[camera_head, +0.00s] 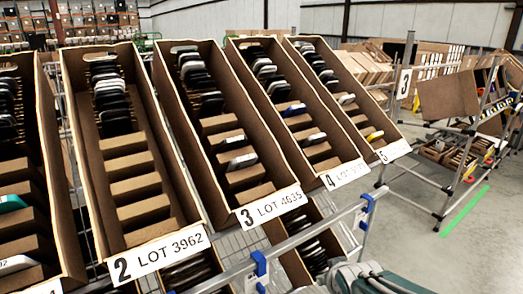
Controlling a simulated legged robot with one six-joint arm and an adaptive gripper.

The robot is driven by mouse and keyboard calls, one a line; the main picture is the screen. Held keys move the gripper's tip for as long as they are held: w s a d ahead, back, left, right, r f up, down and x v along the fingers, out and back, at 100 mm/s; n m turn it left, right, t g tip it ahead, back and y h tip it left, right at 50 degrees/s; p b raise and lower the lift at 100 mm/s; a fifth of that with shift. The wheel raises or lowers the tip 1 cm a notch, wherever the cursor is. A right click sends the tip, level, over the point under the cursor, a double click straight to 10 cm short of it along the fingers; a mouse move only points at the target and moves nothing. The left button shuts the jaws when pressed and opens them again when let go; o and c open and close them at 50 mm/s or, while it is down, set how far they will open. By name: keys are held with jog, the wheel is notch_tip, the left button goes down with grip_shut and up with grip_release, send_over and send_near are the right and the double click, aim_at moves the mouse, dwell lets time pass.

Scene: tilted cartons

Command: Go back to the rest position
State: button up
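A grey and dark green part of my arm shows at the bottom edge, right of centre. My gripper is not in view, so I cannot see its fingers or whether it holds anything. Tilted brown cartons stand in a row on a metal rack. The carton labelled 2, LOT 3962 (157,252), is at the left. The carton labelled 3, LOT 4635 (270,207), is in the middle. The cartons labelled 4 (343,174) and 5 (393,151) are to its right. Dark items stand in slots toward their upper ends.
A metal rail (310,233) with blue clamps runs along the rack's front. More cartons with dark items sit below it. Another metal rack (440,185) stands at the right. A green line (466,211) marks the grey floor (490,250), which is open at the lower right.

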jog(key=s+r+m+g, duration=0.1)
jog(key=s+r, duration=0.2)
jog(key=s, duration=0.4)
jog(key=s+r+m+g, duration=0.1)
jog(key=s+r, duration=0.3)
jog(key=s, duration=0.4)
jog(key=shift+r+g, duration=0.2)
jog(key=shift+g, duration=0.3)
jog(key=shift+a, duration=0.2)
